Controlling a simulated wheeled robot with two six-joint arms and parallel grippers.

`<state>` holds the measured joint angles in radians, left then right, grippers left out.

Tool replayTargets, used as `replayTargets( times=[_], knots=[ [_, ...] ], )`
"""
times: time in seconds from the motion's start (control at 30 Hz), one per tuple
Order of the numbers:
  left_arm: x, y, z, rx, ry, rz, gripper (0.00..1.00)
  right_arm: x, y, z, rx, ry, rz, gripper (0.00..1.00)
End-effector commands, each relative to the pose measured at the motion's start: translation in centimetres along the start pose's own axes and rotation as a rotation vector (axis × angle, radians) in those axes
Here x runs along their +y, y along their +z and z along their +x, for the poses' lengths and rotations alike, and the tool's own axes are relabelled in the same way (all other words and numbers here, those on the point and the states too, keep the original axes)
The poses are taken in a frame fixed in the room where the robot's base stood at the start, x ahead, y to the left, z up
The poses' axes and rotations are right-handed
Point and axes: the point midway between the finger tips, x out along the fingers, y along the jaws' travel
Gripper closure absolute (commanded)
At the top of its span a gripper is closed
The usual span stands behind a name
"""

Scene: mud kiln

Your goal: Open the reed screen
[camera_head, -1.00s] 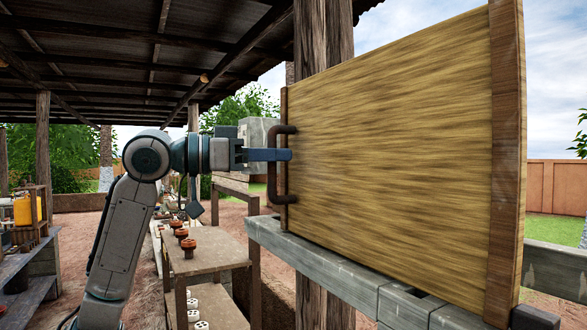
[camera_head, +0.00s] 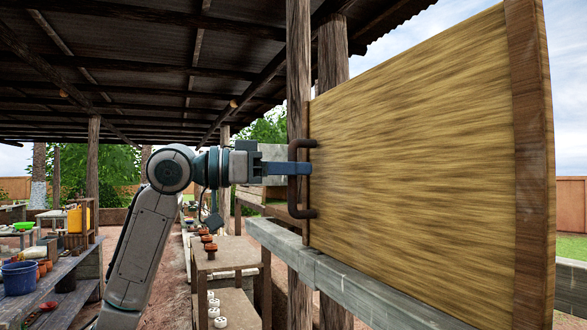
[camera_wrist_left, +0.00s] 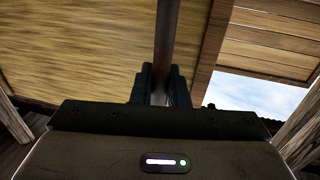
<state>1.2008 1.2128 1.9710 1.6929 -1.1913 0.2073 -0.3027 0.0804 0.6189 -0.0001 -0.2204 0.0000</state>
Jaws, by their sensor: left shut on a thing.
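The reed screen (camera_head: 425,165) is a large straw-coloured panel with brown wooden edges on the right of the head view. A dark brown C-shaped handle (camera_head: 293,195) is on its left edge. My left gripper (camera_head: 300,168) reaches it from the left and is shut on the handle's upright bar. In the left wrist view the handle's bar (camera_wrist_left: 166,45) runs down between the two fingers (camera_wrist_left: 160,88), with the screen (camera_wrist_left: 75,45) behind it. My right gripper is in neither view.
A grey ledge (camera_head: 330,280) runs below the screen, and wooden posts (camera_head: 333,75) stand behind its left edge. A wooden table (camera_head: 225,257) with small reddish pots stands at the lower middle. Another bench (camera_head: 50,280) with a blue bucket (camera_head: 20,278) is at the left.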

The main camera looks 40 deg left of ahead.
Motion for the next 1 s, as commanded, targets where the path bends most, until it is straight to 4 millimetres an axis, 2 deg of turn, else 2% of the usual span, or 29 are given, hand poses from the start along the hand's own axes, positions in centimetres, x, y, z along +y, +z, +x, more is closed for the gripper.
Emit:
replayTargets(
  times=[0.47, 0.5, 0.57, 0.87, 1.0],
  knots=[
    [0.0, -0.3, -0.1, 0.01, -0.001, 0.001, 1.0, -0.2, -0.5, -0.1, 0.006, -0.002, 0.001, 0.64],
    [0.0, -0.3, -0.1, 0.01, -0.001, 0.001, 0.78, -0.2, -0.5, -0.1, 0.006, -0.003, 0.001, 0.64],
    [0.0, -0.3, -0.1, 0.009, -0.001, 0.0, 0.68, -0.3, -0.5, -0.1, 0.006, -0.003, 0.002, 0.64],
    [0.0, -0.1, -0.2, 0.005, -0.001, 0.001, 0.68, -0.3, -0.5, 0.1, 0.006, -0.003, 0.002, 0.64],
    [-0.1, 0.2, -1.6, 0.005, -0.004, 0.0, 0.68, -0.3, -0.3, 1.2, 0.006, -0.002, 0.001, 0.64]
  ],
)
